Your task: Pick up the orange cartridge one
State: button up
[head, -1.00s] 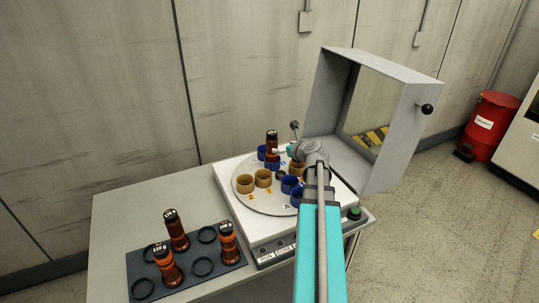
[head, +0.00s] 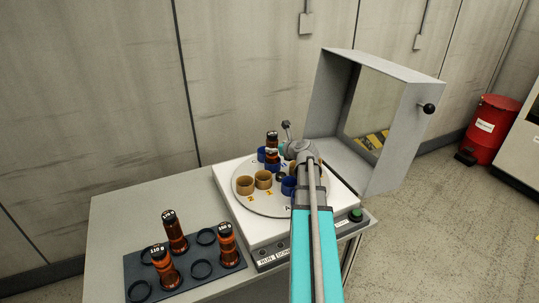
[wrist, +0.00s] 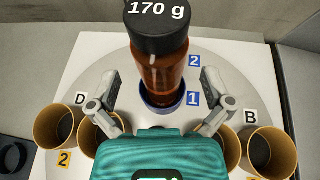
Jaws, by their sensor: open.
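An orange-brown cartridge with a black cap marked "170 g" (wrist: 165,75) stands upright in a blue cup (wrist: 163,105) by the blue "1" label on the round plate. It also shows in the head view (head: 272,139), partly covered by my gripper. My gripper (wrist: 158,108) is open, with one finger on each side of the cartridge's lower part in the wrist picture. Whether the fingers surround it in depth I cannot tell. More orange cartridges with black caps, at the back (head: 174,232), front (head: 164,268) and right (head: 228,244), stand on a dark rack.
The round plate (head: 247,203) carries tan cups (head: 245,186) and blue cups (head: 289,186) on a white machine. Its grey lid (head: 385,150) stands open at the right. The dark rack (head: 178,275) has empty rings. A red drum (head: 491,122) stands on the floor at far right.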

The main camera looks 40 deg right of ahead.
jog(key=shift+b+x, duration=0.5)
jog(key=shift+x, duration=1.3)
jog(key=c, duration=1.2)
jog(key=shift+r, duration=0.25)
notch_tip(320, 180, up, 18)
jog(key=p, duration=1.8)
jog(key=shift+f, duration=0.2)
